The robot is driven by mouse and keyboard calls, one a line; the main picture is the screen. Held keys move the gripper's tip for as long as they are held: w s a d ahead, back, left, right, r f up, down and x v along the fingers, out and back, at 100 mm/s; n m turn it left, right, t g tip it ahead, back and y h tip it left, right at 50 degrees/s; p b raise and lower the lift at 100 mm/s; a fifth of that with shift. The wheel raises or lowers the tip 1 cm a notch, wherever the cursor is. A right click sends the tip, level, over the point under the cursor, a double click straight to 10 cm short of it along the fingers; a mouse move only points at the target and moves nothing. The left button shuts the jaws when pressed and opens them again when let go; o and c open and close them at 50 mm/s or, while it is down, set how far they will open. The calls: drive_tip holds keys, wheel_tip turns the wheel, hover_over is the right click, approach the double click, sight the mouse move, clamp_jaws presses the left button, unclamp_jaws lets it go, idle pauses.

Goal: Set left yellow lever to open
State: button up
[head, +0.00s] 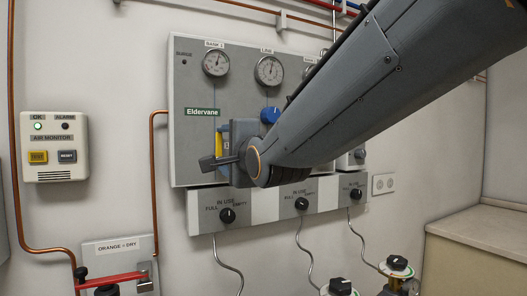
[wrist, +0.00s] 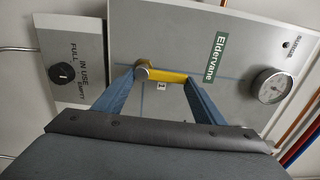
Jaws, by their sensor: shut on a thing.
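The left yellow lever (wrist: 168,76) is on the grey panel, with a round silver pivot at its left end in the wrist view. A strip of it also shows in the head view (head: 219,142), upright beside my gripper (head: 226,150). In the wrist view the two blue-grey fingers of my gripper (wrist: 163,78) reach the lever, one near the pivot end and one at the other end. My gripper is shut on the lever. A small tag marked 1 sits beside it. In the head view my gripper and arm hide much of the panel around the lever.
The green Eldervane label (wrist: 218,53) and a pressure gauge (wrist: 271,85) are close by. A blue knob (head: 270,115) is right of my gripper. Black selector knobs (head: 227,215) line the strip below. An air monitor (head: 54,146) and a red handle (head: 110,280) are at left.

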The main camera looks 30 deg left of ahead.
drive_tip(key=shift+s+a+r, duration=0.1)
drive_tip(key=shift+r, duration=0.05)
drive_tip(key=o, duration=1.5)
drive_tip(key=shift+s+a, duration=0.1)
drive_tip(key=shift+c, duration=0.2)
drive_tip(key=shift+d, duration=0.3)
drive_tip(key=b+v, duration=0.2)
drive_tip(key=v, duration=0.5)
drive_tip(key=shift+d, duration=0.1)
